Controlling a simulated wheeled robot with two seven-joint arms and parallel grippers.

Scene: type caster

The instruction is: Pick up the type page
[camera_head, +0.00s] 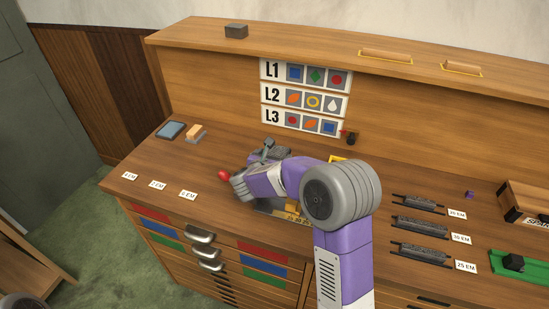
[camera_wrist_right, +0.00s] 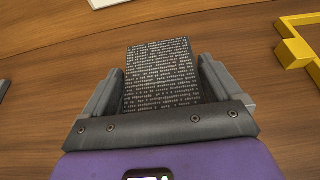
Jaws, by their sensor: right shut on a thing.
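The type page (camera_wrist_right: 158,78), a dark block covered in rows of small pale letters, sits between the two grey fingers of my right gripper (camera_wrist_right: 160,85) in the right wrist view. The fingers are shut on its sides. Whether it touches the wooden top below cannot be told. In the head view my right gripper (camera_head: 266,151) is over the middle-left of the worktop, and my own purple arm hides much of the area around it. The page cannot be made out clearly there.
A yellow frame (camera_wrist_right: 294,43) lies right of the page. Dark type pieces (camera_head: 420,228) with labels lie on the right of the worktop (camera_head: 150,170), near a green tray (camera_head: 528,266). A blue pad (camera_head: 171,130) lies at the left. A sign board (camera_head: 303,98) stands behind.

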